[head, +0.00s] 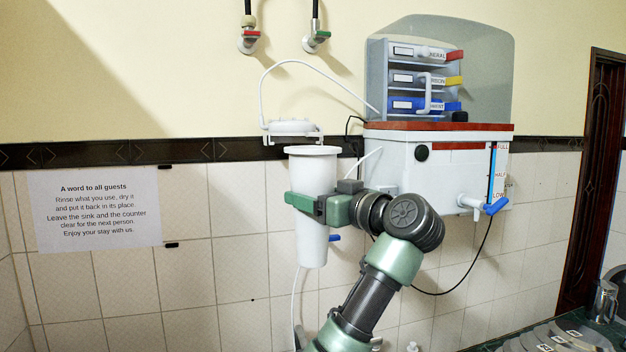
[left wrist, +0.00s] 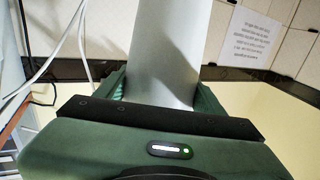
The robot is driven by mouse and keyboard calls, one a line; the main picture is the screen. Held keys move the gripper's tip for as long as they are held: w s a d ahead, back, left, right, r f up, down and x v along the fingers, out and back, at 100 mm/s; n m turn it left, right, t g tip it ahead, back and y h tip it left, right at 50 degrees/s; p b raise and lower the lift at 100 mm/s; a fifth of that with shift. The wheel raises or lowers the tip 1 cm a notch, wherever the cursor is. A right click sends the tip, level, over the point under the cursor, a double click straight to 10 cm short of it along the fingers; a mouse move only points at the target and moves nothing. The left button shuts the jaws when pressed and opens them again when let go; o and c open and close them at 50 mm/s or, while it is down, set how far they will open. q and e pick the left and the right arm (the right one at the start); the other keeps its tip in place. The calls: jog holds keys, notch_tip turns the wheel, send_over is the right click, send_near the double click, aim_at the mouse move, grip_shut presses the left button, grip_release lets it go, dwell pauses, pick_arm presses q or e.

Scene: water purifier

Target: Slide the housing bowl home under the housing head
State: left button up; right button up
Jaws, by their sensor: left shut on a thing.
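The housing bowl (head: 313,172) is a tall white cylinder with a flared rim, held upright in the head view. My left gripper (head: 312,205) is shut around its middle. The white housing head (head: 291,127) is on the wall just above the bowl, with bracket-like ends at its sides. The bowl's rim is slightly below it and a little to the right in the picture; depth is hard to judge. In the left wrist view the bowl (left wrist: 172,45) stands between the green fingers (left wrist: 160,92). My right gripper is out of view.
A white tank (head: 400,165) with a level tube and tap hangs to the right, under a rack of coloured-end cartridges (head: 418,78). A white hose (head: 300,64) arches from the housing head to the rack. Two valves (head: 250,40) are above. A notice (head: 95,208) is on the left wall.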

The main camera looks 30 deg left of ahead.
pick_arm(q)
jog(key=shift+s+d+r, duration=0.1)
jog(key=shift+s+r, duration=0.05)
jog(key=shift+r, duration=0.7)
jog(key=shift+f, duration=0.1)
